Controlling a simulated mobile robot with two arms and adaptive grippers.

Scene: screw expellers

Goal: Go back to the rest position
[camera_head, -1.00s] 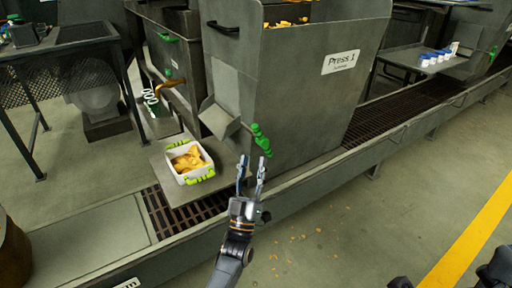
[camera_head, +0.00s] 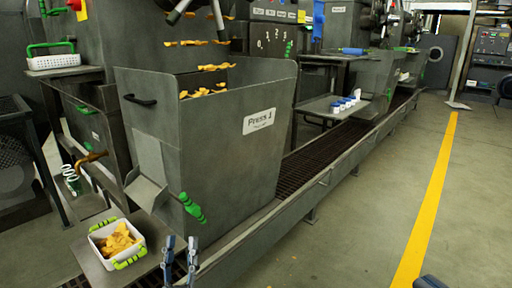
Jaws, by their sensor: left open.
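My left gripper (camera_head: 180,262) shows at the bottom of the head view, its two fingers pointing up and apart, with nothing between them. It is in front of the grey Press 1 bin (camera_head: 225,145). The white crate (camera_head: 118,243) with green handles holds yellow-brown pieces and stands to the left of the gripper, apart from it. A small dark part (camera_head: 430,282) at the bottom right edge may belong to my right arm; no right fingers show.
A green handle (camera_head: 192,207) sticks out from the bin, just above my left gripper. A floor grating (camera_head: 305,168) runs along the machines. A side table (camera_head: 322,106) holds several blue-white items. The floor right of the kerb is free, with a yellow line (camera_head: 428,205).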

